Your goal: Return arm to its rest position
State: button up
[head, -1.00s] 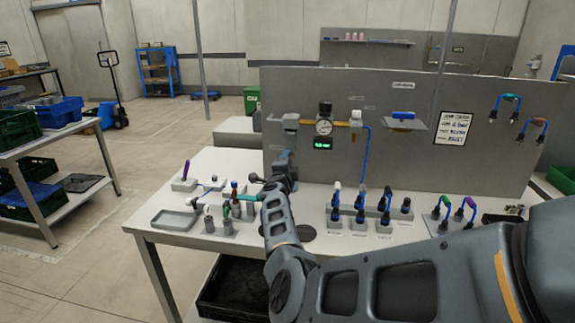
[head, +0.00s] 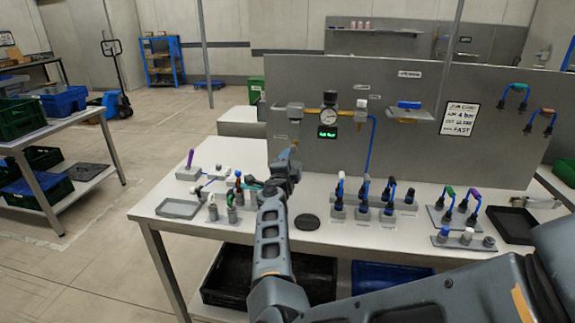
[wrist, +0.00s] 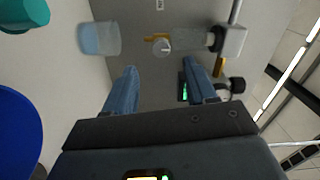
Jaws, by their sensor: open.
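My gripper (wrist: 160,84) shows in the wrist view with its two blue-grey fingers apart and nothing between them.
A grey panel (head: 450,150) with a gauge (head: 328,117) stands behind the bench. Blue hose fittings (head: 363,196) stand right of my wrist. A grey tray (head: 178,208) lies at the left. A black tray (head: 511,225) is at the right. Open floor lies left of the bench.

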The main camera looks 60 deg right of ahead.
jog(key=shift+a, duration=0.1)
dwell(0.6)
jog(key=s+a+r+n+t, duration=0.2)
jog(key=s+a+n+t, duration=0.2)
jog(key=s+n+t, duration=0.55)
jog(key=s+a+f+n+t+y, duration=0.1)
jog(key=s+a+f+n+y, duration=0.2)
jog(key=s+a+n+y, duration=0.55)
jog(key=s+a+f+n+y, duration=0.3)
jog(key=s+a+n, duration=0.6)
jog(key=a, duration=0.6)
jog(key=s+a+r+n+g+y, duration=0.1)
jog(key=s+a+r+y, duration=0.1)
jog(key=s+a, duration=0.6)
jog(key=s+a+r+n+g+y+b, duration=0.1)
jog(key=s+a+r+y, duration=0.2)
jog(key=s+a, duration=0.5)
jog(key=shift+a+n+g, duration=0.3)
jog(key=shift+a+g, duration=0.05)
jog(key=shift+a, duration=0.6)
